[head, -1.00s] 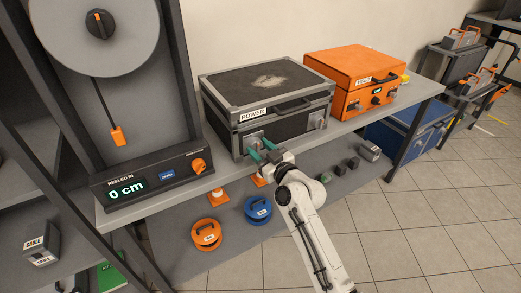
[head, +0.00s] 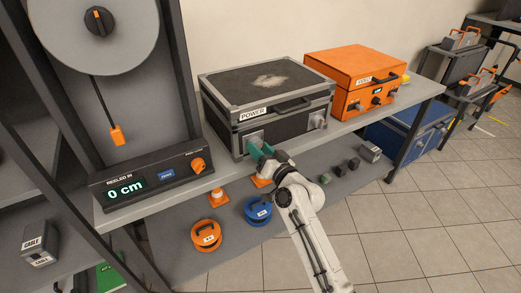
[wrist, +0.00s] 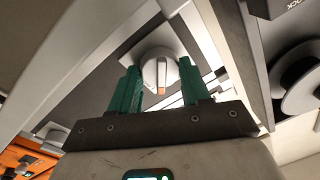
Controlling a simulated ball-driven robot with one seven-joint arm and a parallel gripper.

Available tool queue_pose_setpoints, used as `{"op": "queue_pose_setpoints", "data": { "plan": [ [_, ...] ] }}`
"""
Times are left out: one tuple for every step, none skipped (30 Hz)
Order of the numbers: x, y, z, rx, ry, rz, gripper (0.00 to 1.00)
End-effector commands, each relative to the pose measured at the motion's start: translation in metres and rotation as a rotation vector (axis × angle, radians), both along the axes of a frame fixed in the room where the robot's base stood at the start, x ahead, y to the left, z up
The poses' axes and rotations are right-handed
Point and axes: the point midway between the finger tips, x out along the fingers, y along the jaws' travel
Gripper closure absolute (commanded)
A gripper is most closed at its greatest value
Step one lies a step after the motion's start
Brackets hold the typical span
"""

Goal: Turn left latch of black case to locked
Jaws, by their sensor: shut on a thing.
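The black case (head: 285,130), with grey metal edges and a POWER label, stands closed on the shelf. Its left latch (head: 254,137) is on the front, partly hidden by my gripper (head: 257,149). In the wrist view the left latch (wrist: 161,72) is a round pale knob with a raised grip bar and a small orange mark, on a square grey plate. My gripper's green fingers (wrist: 160,88) stand on either side of the knob, shut on it. The right latch (head: 318,120) is clear of my gripper.
An orange case (head: 345,85) stands right of the black case. A reel unit with a 0 cm display (head: 127,190) is to the left. The lower shelf holds orange and blue reels (head: 206,236), cones and small dark blocks.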

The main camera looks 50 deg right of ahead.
Motion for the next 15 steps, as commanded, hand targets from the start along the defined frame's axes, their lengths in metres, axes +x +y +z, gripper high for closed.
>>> {"op": "queue_pose_setpoints", "data": {
  "plan": [
    [0.0001, 0.0007, 0.0004, 0.044, -0.012, 0.001, 0.84],
    [0.0001, 0.0007, 0.0004, 0.072, -0.019, 0.001, 0.84],
    [0.0002, 0.0007, 0.0006, 0.109, -0.031, 0.001, 0.84],
    [0.0002, 0.0007, 0.0007, 0.136, -0.038, 0.0, 0.84],
    [0.0002, 0.0008, 0.0008, 0.163, -0.046, 0.001, 0.84],
    [0.0003, 0.0009, 0.0009, 0.199, -0.057, 0.0, 0.84],
    [0.0002, 0.0008, 0.001, 0.227, -0.065, 0.001, 0.84],
    [0.0001, 0.0008, 0.0011, 0.255, -0.072, 0.0, 0.84],
    [0.0002, 0.0008, 0.0012, 0.291, -0.083, 0.001, 0.84],
    [0.0002, 0.0008, 0.0012, 0.318, -0.091, 0.0, 0.84],
    [0.0003, 0.001, 0.0012, 0.345, -0.099, 0.0, 0.84],
    [0.0003, 0.0011, 0.001, 0.382, -0.109, 0.0, 0.84],
    [0.0003, 0.0011, 0.0009, 0.41, -0.115, 0.0, 0.84],
    [0.0003, 0.001, 0.001, 0.437, -0.124, 0.0, 0.84],
    [0.0001, 0.0009, 0.0011, 0.473, -0.134, 0.0, 0.84]
  ]
}}
